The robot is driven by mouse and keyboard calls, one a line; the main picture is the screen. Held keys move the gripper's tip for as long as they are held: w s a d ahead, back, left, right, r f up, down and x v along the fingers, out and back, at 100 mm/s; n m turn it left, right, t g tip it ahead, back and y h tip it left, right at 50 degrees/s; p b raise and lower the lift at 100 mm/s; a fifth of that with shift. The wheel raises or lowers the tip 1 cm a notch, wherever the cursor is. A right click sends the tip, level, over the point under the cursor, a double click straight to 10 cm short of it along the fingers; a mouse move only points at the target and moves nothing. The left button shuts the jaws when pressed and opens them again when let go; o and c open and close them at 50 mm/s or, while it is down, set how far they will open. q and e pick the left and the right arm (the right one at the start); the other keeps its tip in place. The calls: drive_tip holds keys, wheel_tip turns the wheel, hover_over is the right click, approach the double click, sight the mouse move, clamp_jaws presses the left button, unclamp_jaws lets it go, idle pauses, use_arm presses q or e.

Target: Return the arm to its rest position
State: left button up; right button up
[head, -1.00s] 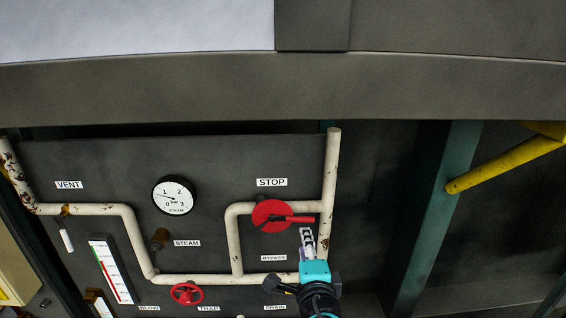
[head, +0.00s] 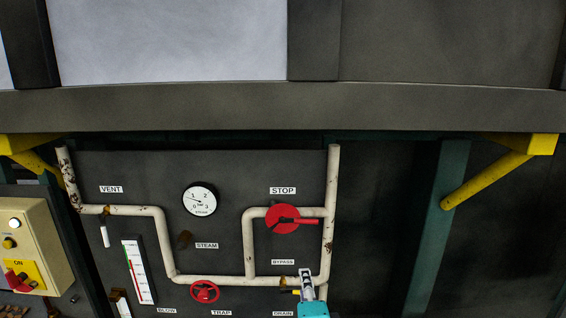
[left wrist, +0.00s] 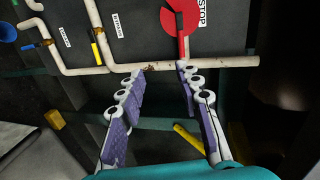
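My left gripper (head: 306,274) shows at the bottom of the head view, in front of the lower right of the pipe panel. In the left wrist view its two purple-padded fingers (left wrist: 161,74) stand apart with nothing between them. The red STOP valve (head: 284,218) is above it, with its lever pointing right in the head view. In the left wrist view the STOP lever (left wrist: 181,36) runs down toward one fingertip; I cannot tell whether they touch. My right gripper is in neither view.
The pipe panel (head: 125,182) carries cream pipes (head: 334,190), a steam gauge (head: 200,198) and a red TRAP handwheel (head: 205,291). A control box (head: 38,238) stands at the left. A yellow bar (head: 487,181) slants at the right, beside a green post (head: 438,220).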

use_arm(q)
drive_tip(key=s+a+f+n+g+y+b, duration=0.1)
drive_tip(key=s+a+f+n+g+b, duration=0.2)
drive_tip(key=a+f+b, duration=0.5)
drive_tip(key=s+a+f+n+g+y+b, duration=0.1)
drive_tip(key=a+f+n+g+b, duration=0.15)
drive_tip(key=a+f+n, duration=0.65)
drive_tip(key=s+a+f+n+h+b, duration=0.1)
drive_tip(key=s+a+f+b, duration=0.1)
drive_tip(key=f, duration=0.5)
drive_tip(key=s+a+f+n+g+b, duration=0.1)
drive_tip(key=s+a+f+n+b, duration=0.1)
drive_tip(key=s+f+b, duration=0.2)
drive_tip(key=s+a+f+n+g+h+b, duration=0.1)
drive_tip(key=s+f+b, duration=0.3)
drive_tip(key=f, duration=0.6)
drive_tip(key=shift+a+f+n+h, duration=0.15)
drive_tip(key=shift+a+n+h, duration=0.15)
drive_tip(key=shift+a+n, duration=0.15)
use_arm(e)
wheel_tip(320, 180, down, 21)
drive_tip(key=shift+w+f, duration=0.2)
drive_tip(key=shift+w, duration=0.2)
